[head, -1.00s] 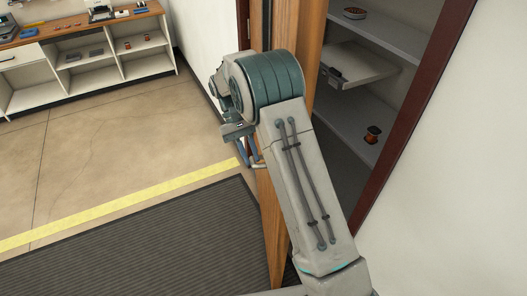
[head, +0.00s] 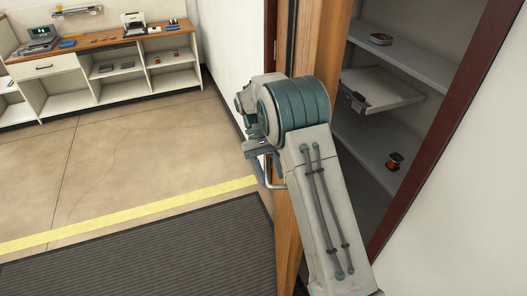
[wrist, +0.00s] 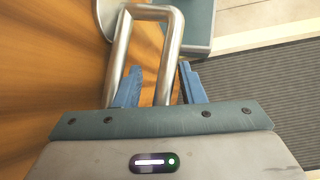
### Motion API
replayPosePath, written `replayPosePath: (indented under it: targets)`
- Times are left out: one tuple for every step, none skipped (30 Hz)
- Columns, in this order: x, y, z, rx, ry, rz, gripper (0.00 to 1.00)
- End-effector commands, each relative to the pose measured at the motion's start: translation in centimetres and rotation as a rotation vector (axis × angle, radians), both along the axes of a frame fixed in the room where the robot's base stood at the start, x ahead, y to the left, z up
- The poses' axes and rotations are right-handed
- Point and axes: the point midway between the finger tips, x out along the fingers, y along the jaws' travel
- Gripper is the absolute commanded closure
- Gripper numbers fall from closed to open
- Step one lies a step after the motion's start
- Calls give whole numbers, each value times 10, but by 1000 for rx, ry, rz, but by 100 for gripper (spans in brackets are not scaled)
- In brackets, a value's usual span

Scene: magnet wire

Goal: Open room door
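The wooden room door (head: 325,40) stands open, seen nearly edge-on in the head view, with shelves showing past it. Its metal handle (head: 274,186) is a bent bar, partly hidden by my arm. In the wrist view the handle (wrist: 172,50) is a squared silver loop on the wood face. My gripper (wrist: 160,82) has its two blue fingers on either side of the loop's right-hand bar, with gaps visible beside the bar. The gripper is open around it. In the head view my gripper (head: 265,165) is mostly hidden behind my wrist.
A dark red door frame (head: 455,110) and a white wall (head: 470,220) stand at right. Shelves (head: 405,45) with small items lie beyond the doorway. A dark ribbed mat (head: 150,250) and yellow floor strip (head: 130,215) lie left. A workbench (head: 105,50) stands far left; the floor before it is clear.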

Motion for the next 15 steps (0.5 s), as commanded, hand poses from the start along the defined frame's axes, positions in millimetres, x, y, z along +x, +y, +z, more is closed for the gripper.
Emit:
replayPosePath:
  targets:
    - [4,1,3,0,-2,0,64]
    - [7,2,6,1,-3,0,64]
    - [10,4,11,1,-3,0,64]
    - [13,5,15,2,-4,0,64]
    - [16,6,18,1,-4,1,64]
    - [20,8,23,1,-4,1,64]
    - [23,9,27,1,-4,1,64]
    - [26,11,31,1,-5,1,64]
    - [29,12,36,1,-3,1,64]
    - [32,14,39,1,-3,1,64]
    - [35,15,43,1,-3,1,64]
    - [38,16,47,1,-4,1,64]
    - [40,17,50,0,-3,2,64]
    - [43,18,54,0,-3,2,64]
    - [46,20,58,1,-4,2,64]
